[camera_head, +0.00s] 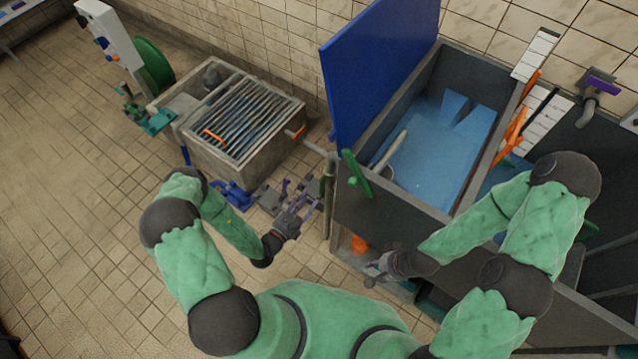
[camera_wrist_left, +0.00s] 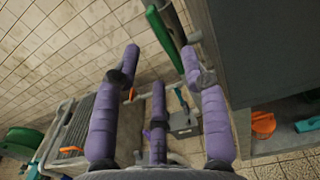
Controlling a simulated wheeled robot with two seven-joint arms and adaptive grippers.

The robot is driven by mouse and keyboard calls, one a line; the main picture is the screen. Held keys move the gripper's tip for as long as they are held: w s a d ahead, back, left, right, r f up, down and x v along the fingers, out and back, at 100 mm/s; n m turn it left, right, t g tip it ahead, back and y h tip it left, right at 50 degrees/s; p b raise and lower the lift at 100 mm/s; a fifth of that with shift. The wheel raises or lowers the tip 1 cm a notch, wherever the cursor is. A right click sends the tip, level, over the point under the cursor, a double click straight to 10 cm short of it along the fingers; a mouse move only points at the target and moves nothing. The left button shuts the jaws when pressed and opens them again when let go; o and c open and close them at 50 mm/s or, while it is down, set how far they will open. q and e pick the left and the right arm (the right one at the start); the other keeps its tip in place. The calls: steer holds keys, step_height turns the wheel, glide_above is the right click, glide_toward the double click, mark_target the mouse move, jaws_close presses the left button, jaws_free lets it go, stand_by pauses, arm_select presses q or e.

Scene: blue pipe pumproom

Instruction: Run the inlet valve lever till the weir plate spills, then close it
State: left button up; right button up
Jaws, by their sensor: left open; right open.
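A green lever (camera_head: 356,172), likely the inlet valve lever, sits at the left front corner of the grey tank (camera_head: 385,205). It also shows in the left wrist view (camera_wrist_left: 165,38), beyond the fingertips. My left gripper (camera_head: 308,206) is open and empty, left of and below the lever, apart from it. Its purple fingers (camera_wrist_left: 160,62) are spread. My right gripper (camera_head: 374,272) is open by the tank's lower front; its fingers are small in view. Blue water (camera_head: 425,165) stands in the tank. I cannot clearly tell the weir plate or whether water spills.
A blue panel (camera_head: 375,65) stands at the tank's left. A grated concrete pit (camera_head: 235,160) lies further left, with blue and grey fittings (camera_head: 235,195) in front. An orange object (camera_head: 358,244) sits under the tank.

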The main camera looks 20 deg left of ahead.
mark_target(320, 184)
arm_select(q)
steer(key=b+x, duration=0.1)
steer(key=x, duration=0.7)
steer(key=shift+w+d, duration=0.1)
steer(key=shift+w, duration=0.05)
jaws_close()
